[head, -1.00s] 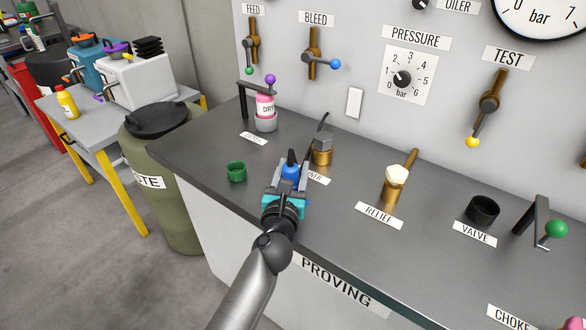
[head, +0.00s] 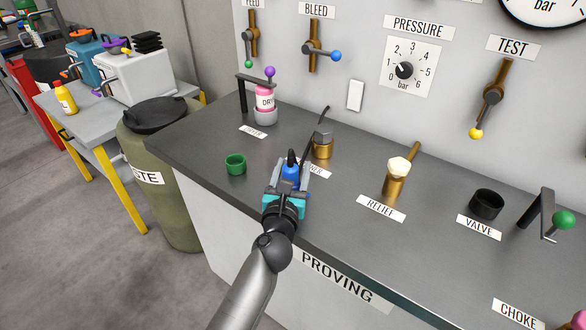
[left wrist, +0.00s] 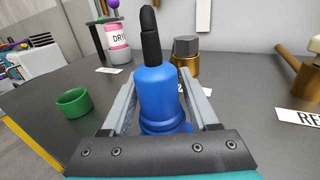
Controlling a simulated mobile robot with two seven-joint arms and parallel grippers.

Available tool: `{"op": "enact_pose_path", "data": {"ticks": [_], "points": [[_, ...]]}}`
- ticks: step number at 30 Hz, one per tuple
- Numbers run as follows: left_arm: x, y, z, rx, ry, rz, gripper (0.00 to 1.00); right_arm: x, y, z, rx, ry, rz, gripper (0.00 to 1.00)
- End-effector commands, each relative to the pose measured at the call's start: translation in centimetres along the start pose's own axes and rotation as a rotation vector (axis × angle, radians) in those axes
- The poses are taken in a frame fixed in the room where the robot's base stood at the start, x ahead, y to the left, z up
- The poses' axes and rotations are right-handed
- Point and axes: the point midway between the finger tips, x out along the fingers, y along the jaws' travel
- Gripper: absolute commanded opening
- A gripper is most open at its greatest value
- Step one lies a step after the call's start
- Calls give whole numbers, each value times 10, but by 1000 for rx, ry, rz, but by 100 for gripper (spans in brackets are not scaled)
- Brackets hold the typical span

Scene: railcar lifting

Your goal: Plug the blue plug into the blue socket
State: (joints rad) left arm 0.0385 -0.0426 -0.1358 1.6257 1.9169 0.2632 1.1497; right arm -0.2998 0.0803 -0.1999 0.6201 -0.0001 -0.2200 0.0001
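The blue plug (head: 290,173) stands upright near the counter's front edge, with a black stem on top. It is large in the left wrist view (left wrist: 157,95). My left gripper (head: 288,182) has one finger on each side of it. Strips of the inner finger faces show beside the plug in the left wrist view (left wrist: 158,108), so the fingers look open around it. The plug's lower end is partly hidden by the gripper. I see no blue socket in these views. My right gripper is not in view.
A green cup (head: 236,164) is left of the plug. A pink bottle (head: 265,99) stands farther back. The brass relief valve (head: 396,180) is to the right.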

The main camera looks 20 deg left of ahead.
Motion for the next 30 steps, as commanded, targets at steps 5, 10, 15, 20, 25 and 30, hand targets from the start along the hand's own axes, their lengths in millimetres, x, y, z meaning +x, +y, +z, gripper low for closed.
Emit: {"op": "enact_pose_path", "data": {"ticks": [5,10,15,20,25,30], "points": [[0,0,1,0,0,0,82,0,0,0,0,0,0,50],[0,0,0,0,0,0,86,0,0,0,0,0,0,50],[-2,0,0,0,1,0,86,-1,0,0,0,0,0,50],[-15,0,-1,-1,3,-1,86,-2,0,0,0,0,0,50],[-42,0,-1,-1,3,-1,86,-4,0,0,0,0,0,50],[-71,0,-1,-2,3,-1,86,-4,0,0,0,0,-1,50]]}}
